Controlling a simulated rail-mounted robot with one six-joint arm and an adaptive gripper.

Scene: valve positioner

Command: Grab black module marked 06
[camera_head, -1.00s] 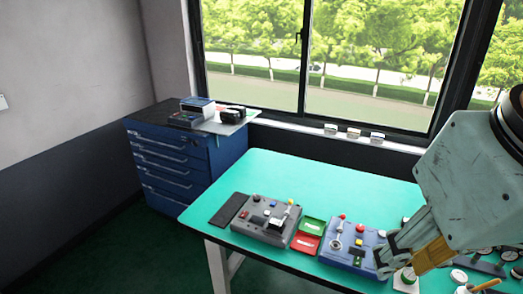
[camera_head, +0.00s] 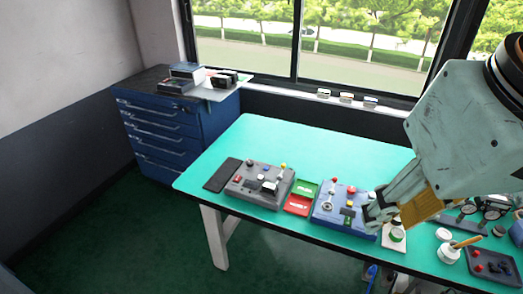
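No marking 06 is legible in this view, so I cannot tell which thing is the black module. Dark block-like items (camera_head: 222,79) lie on a light sheet on top of the blue cabinet. A grey control box (camera_head: 250,190) with a small black-and-white part on it stands on the left of the green table. My gripper (camera_head: 374,214) is at the right side of a blue control box (camera_head: 335,218), far from the cabinet. Its fingers are small and overlap the box, so their opening and any contact are unclear.
The green table (camera_head: 270,145) has clear room at its back. A flat dark pad (camera_head: 221,175) lies at its left end. Green and red trays (camera_head: 299,204) sit between the boxes. The blue drawer cabinet (camera_head: 165,135) stands left, under the window. Round parts and a dark box (camera_head: 492,267) crowd the right.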

